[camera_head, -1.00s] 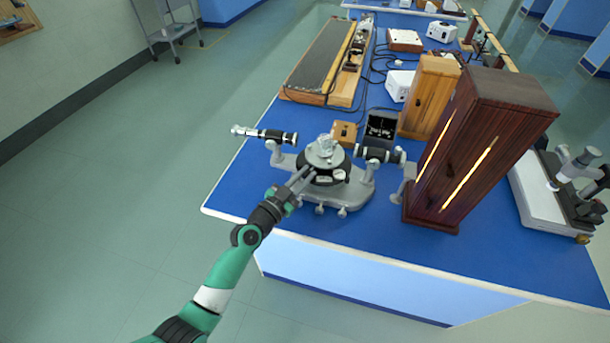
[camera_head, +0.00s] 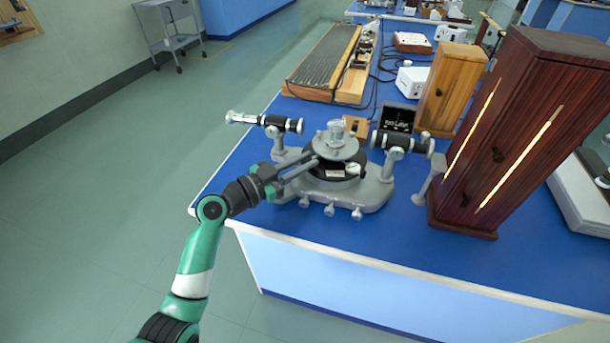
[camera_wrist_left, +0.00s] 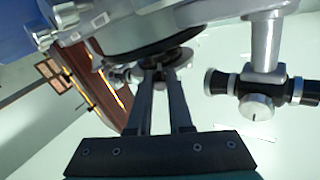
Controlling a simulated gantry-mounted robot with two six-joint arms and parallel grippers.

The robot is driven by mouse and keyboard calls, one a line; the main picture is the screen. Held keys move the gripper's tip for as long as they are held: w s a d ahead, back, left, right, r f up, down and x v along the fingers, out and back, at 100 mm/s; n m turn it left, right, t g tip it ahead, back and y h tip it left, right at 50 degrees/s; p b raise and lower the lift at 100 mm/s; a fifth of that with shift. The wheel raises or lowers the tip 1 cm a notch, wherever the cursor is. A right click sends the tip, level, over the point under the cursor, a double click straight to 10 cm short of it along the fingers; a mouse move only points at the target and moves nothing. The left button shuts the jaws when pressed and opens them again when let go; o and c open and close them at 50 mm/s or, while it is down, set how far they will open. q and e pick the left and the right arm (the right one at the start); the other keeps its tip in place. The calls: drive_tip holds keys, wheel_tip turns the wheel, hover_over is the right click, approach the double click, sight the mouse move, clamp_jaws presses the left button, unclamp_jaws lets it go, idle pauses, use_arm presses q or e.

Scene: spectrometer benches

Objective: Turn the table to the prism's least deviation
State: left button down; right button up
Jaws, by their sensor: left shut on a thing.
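The spectrometer (camera_head: 372,193) stands on the blue bench near its front left corner. Its round grey prism table (camera_head: 340,152) sits above a dark disc, with a small clear prism (camera_head: 335,130) on top. My left gripper (camera_head: 314,161) reaches in from the left and is shut on the edge of the prism table. In the left wrist view its fingers (camera_wrist_left: 160,66) converge under the round stage, and the exact contact is hard to see. One black tube (camera_head: 278,123) points left and another (camera_head: 402,143) points right. My right gripper is not in view.
A tall dark wooden cabinet (camera_head: 520,130) with glowing slits stands close on the right. A black display box (camera_head: 398,117) and a lighter wooden cabinet (camera_head: 450,88) stand behind. A long wooden-framed apparatus (camera_head: 325,62) lies farther back.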

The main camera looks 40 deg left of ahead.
use_arm(q)
drive_tip(key=shift+a+f, duration=0.1)
drive_tip(key=shift+a, duration=0.05)
drive_tip(key=shift+h, duration=0.3)
drive_tip(key=c, duration=0.8)
unclamp_jaws()
drive_tip(key=shift+c, duration=0.2)
drive_tip(key=p+v, duration=1.1)
drive_tip(key=p, duration=0.6)
drive_tip(key=shift+s, duration=0.3)
